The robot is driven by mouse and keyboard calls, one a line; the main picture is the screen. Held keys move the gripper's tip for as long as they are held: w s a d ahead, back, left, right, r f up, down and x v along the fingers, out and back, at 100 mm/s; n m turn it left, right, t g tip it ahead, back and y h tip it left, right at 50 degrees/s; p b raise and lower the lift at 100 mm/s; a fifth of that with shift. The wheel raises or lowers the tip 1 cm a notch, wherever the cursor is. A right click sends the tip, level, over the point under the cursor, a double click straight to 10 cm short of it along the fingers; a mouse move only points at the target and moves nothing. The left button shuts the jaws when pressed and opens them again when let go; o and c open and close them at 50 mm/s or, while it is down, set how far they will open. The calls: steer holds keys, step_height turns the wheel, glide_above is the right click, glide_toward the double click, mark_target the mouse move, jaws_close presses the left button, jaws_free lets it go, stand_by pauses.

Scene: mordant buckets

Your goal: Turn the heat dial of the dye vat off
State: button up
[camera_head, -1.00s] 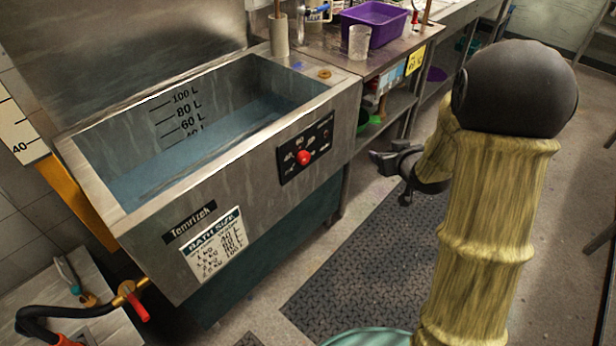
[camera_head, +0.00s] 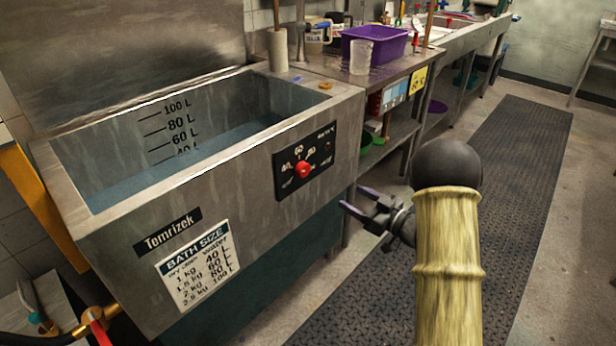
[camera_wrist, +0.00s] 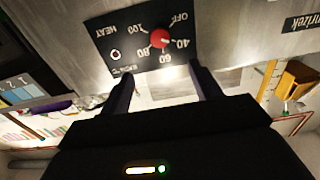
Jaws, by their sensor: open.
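The dye vat (camera_head: 215,175) is a grey steel tank with blue liquid in it, at the left of the head view. Its heat dial (camera_head: 303,170) is a red knob on a black panel (camera_head: 322,152) on the front face. In the wrist view the dial (camera_wrist: 159,39) and panel (camera_wrist: 128,58) appear upside down, with OFF and several numbers around the dial. Which mark the dial points at is hard to tell. My gripper (camera_head: 354,199) is open and empty, below and to the right of the panel, apart from the dial. Its two fingers (camera_wrist: 160,88) show below the panel in the wrist view.
A steel bench (camera_head: 385,68) right of the vat holds a purple tub (camera_head: 375,43) and a clear beaker (camera_head: 360,57). A brass valve with a red handle (camera_head: 100,330) sticks out at lower left. A dark mat (camera_head: 500,160) covers the open floor at right.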

mark_target(306, 172)
steer(key=b+x, duration=0.2)
steer(key=x, duration=1.5)
steer(key=shift+w+a+b, duration=0.2)
steer(key=shift+b, duration=0.1)
steer(key=c, duration=1)
